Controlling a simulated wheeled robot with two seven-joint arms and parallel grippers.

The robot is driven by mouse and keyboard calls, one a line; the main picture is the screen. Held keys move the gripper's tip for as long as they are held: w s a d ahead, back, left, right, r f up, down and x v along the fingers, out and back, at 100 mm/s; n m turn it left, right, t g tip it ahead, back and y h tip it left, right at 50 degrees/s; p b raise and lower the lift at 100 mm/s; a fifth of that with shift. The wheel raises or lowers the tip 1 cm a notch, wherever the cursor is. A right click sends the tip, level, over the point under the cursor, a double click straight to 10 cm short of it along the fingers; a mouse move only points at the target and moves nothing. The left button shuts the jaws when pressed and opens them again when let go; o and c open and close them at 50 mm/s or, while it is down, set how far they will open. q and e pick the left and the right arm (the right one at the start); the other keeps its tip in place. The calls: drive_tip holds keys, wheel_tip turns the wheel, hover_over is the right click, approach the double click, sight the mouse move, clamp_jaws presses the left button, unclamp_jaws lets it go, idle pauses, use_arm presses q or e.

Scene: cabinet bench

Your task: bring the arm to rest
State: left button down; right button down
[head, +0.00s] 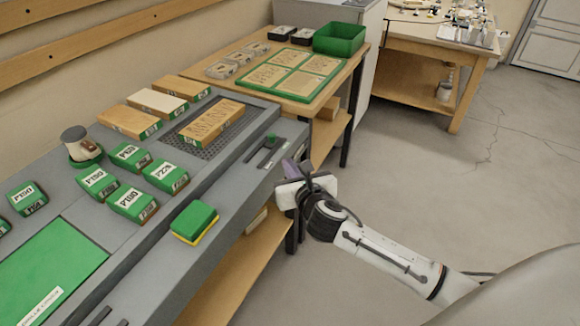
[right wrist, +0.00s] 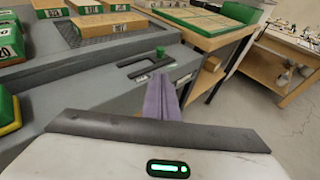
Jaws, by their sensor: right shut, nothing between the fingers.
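My right arm (head: 385,255) reaches in from the lower right in the head view. Its gripper (head: 291,168) is at the front edge of the grey bench (head: 250,195), beside the dark slotted fixture with a green knob (head: 268,150). The purple fingers are together and hold nothing. In the right wrist view the shut fingers (right wrist: 162,98) point toward the bench edge, and the fixture (right wrist: 148,66) lies just beyond them. I cannot tell whether they touch the bench. My left gripper is not in view.
Several green labelled blocks (head: 130,157) and a green-and-yellow sponge (head: 194,222) lie on the bench. A wooden block (head: 212,122) lies on a dark mesh. A wooden table behind carries a green-framed board (head: 320,65) and a green bin (head: 340,38). Open floor (head: 450,190) lies right.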

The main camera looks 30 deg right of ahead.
drive_tip(key=shift+s, duration=0.1)
idle(0.4)
drive_tip(key=s+a+f+m+g+y, duration=0.2)
drive_tip(key=s+a+f+m, duration=0.2)
drive_tip(key=s+f+m, duration=0.3)
drive_tip(key=s+a+f+m+g+y, duration=0.1)
drive_tip(key=s+a+f+m+g, duration=0.15)
drive_tip(key=s+f+m, duration=0.35)
drive_tip(key=s+a+f+m+y, duration=0.1)
drive_tip(key=s+a+f+m, duration=0.1)
drive_tip(key=s+m, duration=0.6)
drive_tip(key=s+a+f+m+g+y, duration=0.1)
drive_tip(key=s+a+f+m, duration=0.2)
drive_tip(key=s+m, duration=0.6)
drive_tip(key=shift+f+m, duration=0.85)
drive_tip(key=shift+m, duration=0.15)
